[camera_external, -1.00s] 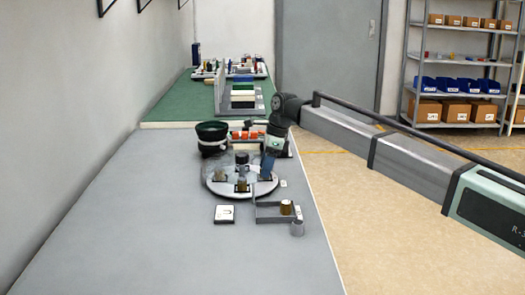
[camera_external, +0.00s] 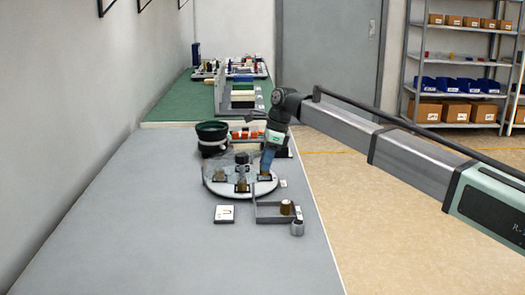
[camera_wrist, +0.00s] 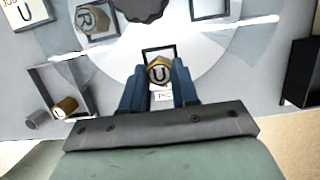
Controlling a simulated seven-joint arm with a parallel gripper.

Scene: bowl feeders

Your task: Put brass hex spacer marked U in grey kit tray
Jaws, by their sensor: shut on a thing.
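The brass hex spacer marked U (camera_wrist: 159,73) is between the blue fingers of my gripper (camera_wrist: 160,82) in the wrist view, its letter facing up. My gripper (camera_external: 267,163) is shut on it, low over the right side of the round plate. A dark square frame lies around or just behind the spacer; I cannot tell whether the spacer is lifted from it. The tray also shows at left in the wrist view (camera_wrist: 38,82).
The round white plate (camera_external: 214,189) carries other pieces, including one marked R (camera_wrist: 93,20), and a dark centre knob (camera_external: 242,158). A grey cylinder (camera_external: 298,229) stands just outside the tray. A card marked U (camera_external: 224,214) lies left of the tray. The front tabletop is clear.

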